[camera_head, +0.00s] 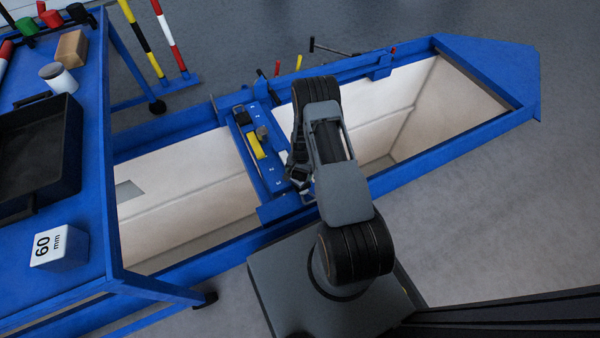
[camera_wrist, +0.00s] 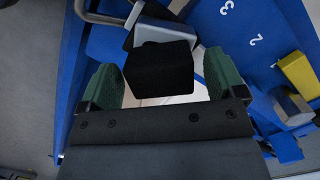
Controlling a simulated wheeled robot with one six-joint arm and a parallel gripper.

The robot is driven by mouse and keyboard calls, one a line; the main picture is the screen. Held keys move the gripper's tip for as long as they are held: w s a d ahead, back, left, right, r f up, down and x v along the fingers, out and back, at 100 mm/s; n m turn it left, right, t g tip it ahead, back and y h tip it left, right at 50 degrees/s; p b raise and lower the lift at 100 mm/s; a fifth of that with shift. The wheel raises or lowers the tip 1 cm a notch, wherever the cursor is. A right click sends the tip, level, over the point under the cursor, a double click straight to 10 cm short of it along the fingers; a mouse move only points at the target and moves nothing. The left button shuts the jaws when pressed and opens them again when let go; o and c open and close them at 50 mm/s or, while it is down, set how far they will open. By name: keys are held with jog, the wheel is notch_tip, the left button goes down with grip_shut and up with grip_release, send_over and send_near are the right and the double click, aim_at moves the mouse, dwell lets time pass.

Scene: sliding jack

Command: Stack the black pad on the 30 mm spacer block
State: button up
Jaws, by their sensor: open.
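In the wrist view the black pad (camera_wrist: 160,68) sits between the two green fingers of my gripper (camera_wrist: 165,85). The fingers are open, one on each side of it. A pale grey block (camera_wrist: 160,32) shows right behind the pad and is partly covered by it. No size marking shows on it, and I cannot tell whether the pad rests on it or is only in front of it. In the head view my gripper (camera_head: 297,172) is low over the blue jack beam, mostly hidden by my arm, and the pad is not clear there.
A yellow block (camera_wrist: 299,72) and a grey block (camera_wrist: 292,107) lie on the numbered blue deck (camera_wrist: 235,25). The pit (camera_head: 180,200) is open beside the beam.

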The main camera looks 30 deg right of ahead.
jog(key=a+r+n+t+p, duration=0.1)
jog(key=a+r+n+p, duration=0.1)
jog(key=r, duration=1.5)
jog(key=a+r+n+t+p, duration=0.1)
jog(key=a+r+n+p, duration=0.1)
jog(key=r, duration=1.4)
jog(key=s+a+r+n, duration=0.2)
jog(key=s+r, duration=0.5)
jog(key=s, duration=0.1)
jog(key=s+a+r+n+t+h, duration=0.1)
jog(key=s+a+r+n, duration=0.2)
jog(key=s+r, duration=0.4)
jog(key=shift+s+a+t, duration=0.2)
jog(key=shift+s+t, duration=0.1)
jog(key=shift+s, duration=0.45)
